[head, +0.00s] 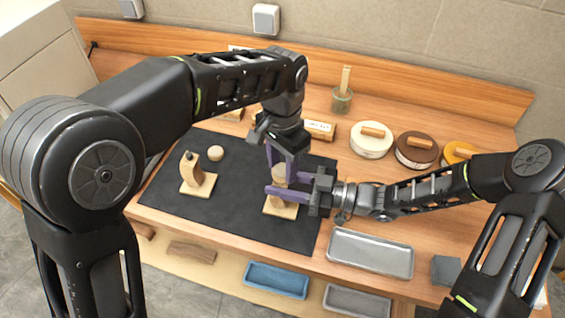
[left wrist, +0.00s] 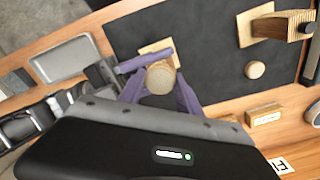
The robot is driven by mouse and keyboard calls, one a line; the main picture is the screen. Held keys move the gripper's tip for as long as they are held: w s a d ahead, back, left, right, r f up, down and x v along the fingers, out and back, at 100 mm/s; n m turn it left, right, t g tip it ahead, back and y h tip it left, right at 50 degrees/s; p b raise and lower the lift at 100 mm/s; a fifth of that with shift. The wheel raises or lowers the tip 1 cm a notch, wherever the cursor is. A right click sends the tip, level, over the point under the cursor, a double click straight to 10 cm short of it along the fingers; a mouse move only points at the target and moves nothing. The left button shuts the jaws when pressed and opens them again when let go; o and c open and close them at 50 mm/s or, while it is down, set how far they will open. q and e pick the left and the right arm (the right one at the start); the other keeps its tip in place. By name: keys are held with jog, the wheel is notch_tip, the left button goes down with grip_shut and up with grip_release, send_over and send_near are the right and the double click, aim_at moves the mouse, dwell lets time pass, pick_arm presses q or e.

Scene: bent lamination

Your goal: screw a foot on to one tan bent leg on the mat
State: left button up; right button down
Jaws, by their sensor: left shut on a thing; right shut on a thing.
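One tan bent leg stands on its square base (head: 283,207) on the dark mat (head: 240,222). My left gripper (head: 279,168) comes down from above, its purple fingers shut on a round wooden foot (head: 279,173) at the leg's top; the foot also shows between the fingers in the left wrist view (left wrist: 160,76). Whether its thread is engaged is hidden. My right gripper (head: 285,193) reaches in from the right, shut on the leg just below the foot. A second tan bent leg (head: 194,174) stands at the mat's left, a dark stud on top. A loose round foot (head: 215,153) lies near it.
Labelled wooden blocks (head: 320,130) and a glass jar (head: 342,98) stand behind the mat. Round lidded tins (head: 371,140) line the back right. A grey metal tray (head: 371,253) lies right of the mat. The mat between the two legs is clear.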

pick_arm(q)
jog(key=shift+f, duration=0.35)
